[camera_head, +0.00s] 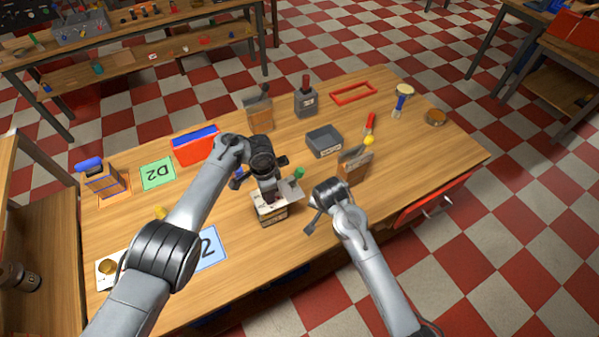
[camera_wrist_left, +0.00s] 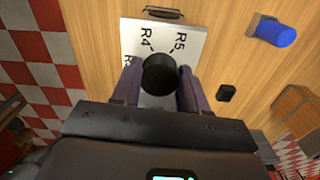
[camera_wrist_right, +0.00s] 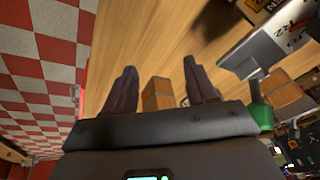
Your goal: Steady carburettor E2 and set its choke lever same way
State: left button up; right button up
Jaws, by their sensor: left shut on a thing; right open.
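A small box unit with a white plate (camera_head: 272,206) stands on the table; no E2 marking is readable on it. The left wrist view shows its plate (camera_wrist_left: 133,45) marked R4 and R5 around a round black knob (camera_wrist_left: 160,74). My left gripper (camera_wrist_left: 158,90) is shut on that knob, fingers on both sides, and hides part of the plate. A green-ended part (camera_head: 299,172) shows at the unit's right side, and a green cylinder (camera_wrist_right: 262,115) shows in the right wrist view. My right gripper (camera_wrist_right: 160,70) is open and empty, right of the unit.
A wooden block (camera_head: 355,165) stands just behind my right gripper. A green D2 card (camera_head: 158,173) and a blue card (camera_head: 208,250) lie left. The right front tabletop is clear.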

jog(key=t+y, duration=0.1)
send_near(299, 172)
notch_tip(299, 172, down, 2)
jog(key=x, duration=0.4)
jog(key=w+x, duration=0.1)
jog(key=x, duration=0.6)
jog(key=shift+w, duration=0.3)
grip_shut()
